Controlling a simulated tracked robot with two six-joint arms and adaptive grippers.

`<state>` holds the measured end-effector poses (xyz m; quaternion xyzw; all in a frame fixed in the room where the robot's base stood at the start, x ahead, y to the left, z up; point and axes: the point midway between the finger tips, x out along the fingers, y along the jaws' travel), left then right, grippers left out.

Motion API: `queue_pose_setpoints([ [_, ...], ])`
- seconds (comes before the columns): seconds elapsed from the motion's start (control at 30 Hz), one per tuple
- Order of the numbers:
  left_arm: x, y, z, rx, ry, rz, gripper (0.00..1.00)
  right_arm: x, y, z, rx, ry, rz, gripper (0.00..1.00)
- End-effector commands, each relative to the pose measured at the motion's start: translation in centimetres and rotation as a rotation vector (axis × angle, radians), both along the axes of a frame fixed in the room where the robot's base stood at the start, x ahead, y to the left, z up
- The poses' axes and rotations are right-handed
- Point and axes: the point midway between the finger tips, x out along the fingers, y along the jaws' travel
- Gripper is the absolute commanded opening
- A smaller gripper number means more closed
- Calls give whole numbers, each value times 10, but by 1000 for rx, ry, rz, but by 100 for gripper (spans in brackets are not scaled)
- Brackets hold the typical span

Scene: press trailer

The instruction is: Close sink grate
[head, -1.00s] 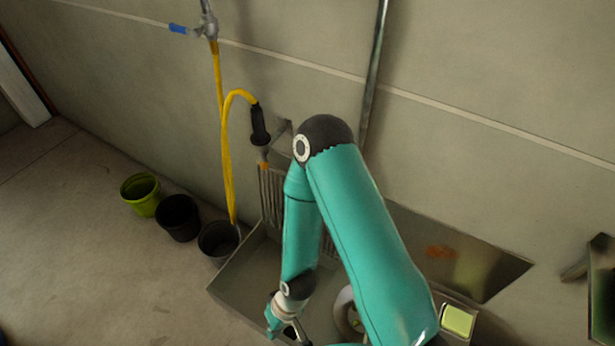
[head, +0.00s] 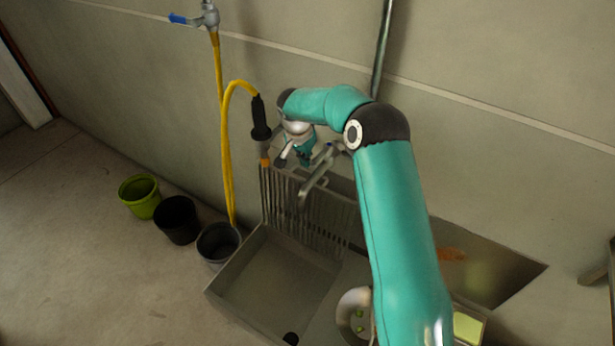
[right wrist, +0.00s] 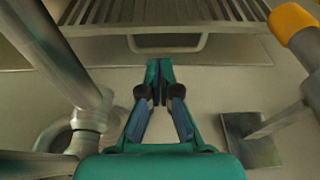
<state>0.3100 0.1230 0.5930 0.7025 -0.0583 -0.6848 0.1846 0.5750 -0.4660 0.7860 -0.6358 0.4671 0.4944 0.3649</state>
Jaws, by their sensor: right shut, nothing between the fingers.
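The sink grate (head: 312,218) is a panel of slats standing raised along the back of the metal sink (head: 225,290). Its slats and a bar-like handle (right wrist: 205,42) show at the top of the right wrist view, where the grate (right wrist: 190,12) spans most of the width. My right gripper (head: 284,160) is at the back of the sink near the wall, by the grate's upper edge. In the right wrist view its fingers (right wrist: 160,72) are closed together, empty, just short of the handle; contact cannot be told. My left gripper is not in view.
The metal faucet (head: 318,180) stands close beside my right gripper. A yellow hose (head: 228,150) with a black nozzle (head: 260,115) hangs just left of it. Several buckets (head: 175,218) stand on the floor left of the sink. The sink basin is open in front.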

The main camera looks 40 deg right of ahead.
Motion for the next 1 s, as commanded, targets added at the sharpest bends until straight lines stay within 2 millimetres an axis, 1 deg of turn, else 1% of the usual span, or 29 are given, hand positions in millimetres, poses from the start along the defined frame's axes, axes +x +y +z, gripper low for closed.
queue_pose_setpoints([
  [0.07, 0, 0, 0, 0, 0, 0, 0, -1, -7, -1, -9, 2, -24, 0],
  [0.17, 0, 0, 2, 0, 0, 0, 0, 0, -10, -10, -11, 4, -26, 0],
  [0.5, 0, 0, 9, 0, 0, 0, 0, 3, -23, -66, -7, 3, -24, 0],
  [0.63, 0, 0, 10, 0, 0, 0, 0, 5, -26, -81, -8, 2, -23, 0],
  [0.8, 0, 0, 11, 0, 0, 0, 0, 6, -29, -91, -8, 0, -22, 0],
  [1.0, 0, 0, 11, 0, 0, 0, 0, 6, -29, -92, -8, 0, -22, 0],
])
